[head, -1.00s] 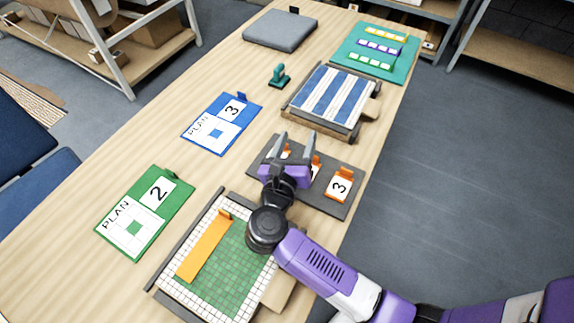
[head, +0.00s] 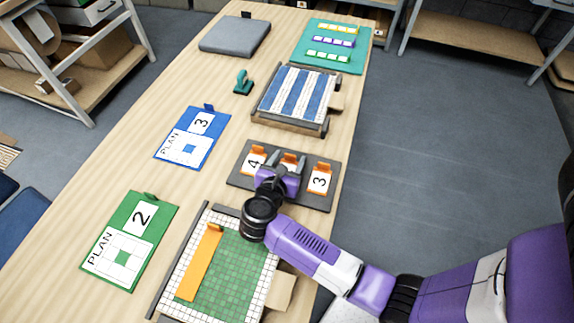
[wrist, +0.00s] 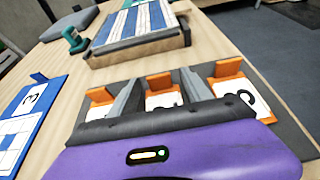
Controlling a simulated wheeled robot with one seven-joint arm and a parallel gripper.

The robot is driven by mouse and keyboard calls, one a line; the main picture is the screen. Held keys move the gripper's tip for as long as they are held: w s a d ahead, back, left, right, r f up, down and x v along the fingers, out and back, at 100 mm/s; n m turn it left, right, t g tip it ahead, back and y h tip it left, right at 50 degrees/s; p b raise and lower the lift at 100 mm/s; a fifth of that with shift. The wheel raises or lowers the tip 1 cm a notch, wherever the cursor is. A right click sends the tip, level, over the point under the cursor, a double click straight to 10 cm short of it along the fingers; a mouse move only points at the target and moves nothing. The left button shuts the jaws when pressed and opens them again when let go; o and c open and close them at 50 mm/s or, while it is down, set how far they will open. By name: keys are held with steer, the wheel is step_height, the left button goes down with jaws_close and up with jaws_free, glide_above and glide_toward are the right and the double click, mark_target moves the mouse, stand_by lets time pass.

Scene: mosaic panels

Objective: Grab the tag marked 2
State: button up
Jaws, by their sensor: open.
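A dark tray (head: 320,200) holds three white tags with orange tops. The left tag (head: 254,162) reads 4 and the right tag (head: 319,178) reads 3. The middle tag (head: 289,158) is mostly behind my gripper and its number is hidden. My gripper (head: 284,162) is open at the middle tag. In the wrist view the middle tag (wrist: 160,91) shows between the two fingers of my gripper (wrist: 160,86). The left tag (wrist: 99,98) and right tag (wrist: 232,88) lie outside the fingers there. I cannot tell whether the fingers touch anything.
A mosaic panel (head: 235,262) with an orange bar (head: 200,262) lies in front of the tray. A striped blue panel (head: 296,92) stands behind it. A green plan card (head: 130,240) marked 2 and a blue one (head: 192,138) marked 3 lie left.

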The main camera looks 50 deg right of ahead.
steer(key=shift+x, duration=0.95)
jaws_close()
steer(key=shift+r, duration=0.1)
